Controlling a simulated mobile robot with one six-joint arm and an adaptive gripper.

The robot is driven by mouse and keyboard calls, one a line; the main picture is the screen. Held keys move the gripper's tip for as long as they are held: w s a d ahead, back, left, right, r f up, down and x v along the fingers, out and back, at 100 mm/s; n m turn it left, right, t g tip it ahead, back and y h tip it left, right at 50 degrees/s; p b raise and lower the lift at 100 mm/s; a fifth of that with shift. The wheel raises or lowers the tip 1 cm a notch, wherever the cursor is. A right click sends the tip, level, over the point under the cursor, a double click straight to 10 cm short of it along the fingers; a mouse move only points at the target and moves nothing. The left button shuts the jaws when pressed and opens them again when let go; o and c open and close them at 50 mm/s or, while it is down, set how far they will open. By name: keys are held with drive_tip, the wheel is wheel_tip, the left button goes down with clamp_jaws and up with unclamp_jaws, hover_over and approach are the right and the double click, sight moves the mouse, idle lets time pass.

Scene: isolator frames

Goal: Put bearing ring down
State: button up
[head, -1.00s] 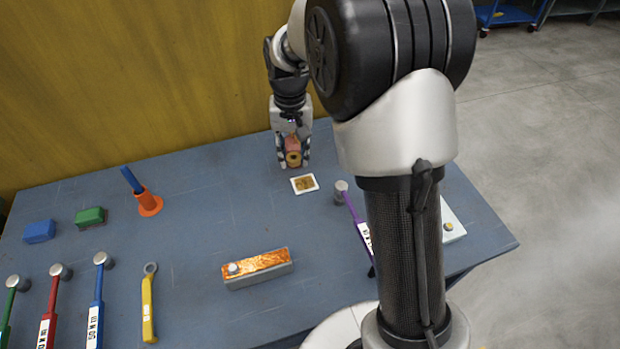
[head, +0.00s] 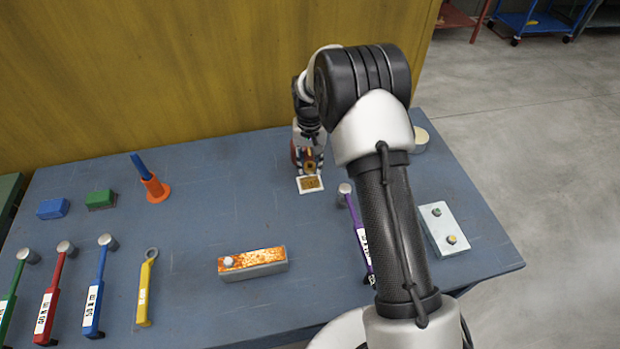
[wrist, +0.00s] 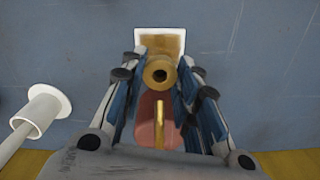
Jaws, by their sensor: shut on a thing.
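The brass-coloured bearing ring (wrist: 158,72) is between the fingertips of my gripper (wrist: 157,80) in the wrist view, its round hole showing. My gripper is shut on it. In the head view the ring (head: 310,166) is small and partly hidden by the fingers of my gripper (head: 308,168). A reddish part (wrist: 153,118) shows between the fingers behind the ring. A white square pad with a brown-gold middle (head: 310,190) lies on the table just in front of the ring; it also shows in the wrist view (wrist: 178,36). I cannot tell whether the ring touches it.
A grey block with a rusty-orange top (head: 252,268) stands nearer the middle. A purple-handled tool (head: 353,215) lies right of the pad. An orange holder (head: 155,190) and several tools are at the left. The yellow wall (head: 200,70) is close behind my gripper.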

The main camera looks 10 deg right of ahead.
sight(310, 182)
drive_tip(key=shift+f+b, duration=0.5)
drive_tip(key=shift+f, duration=2.65)
drive_tip(key=shift+f, duration=0.2)
drive_tip(key=o, duration=1.1)
drive_tip(key=shift+r, duration=0.1)
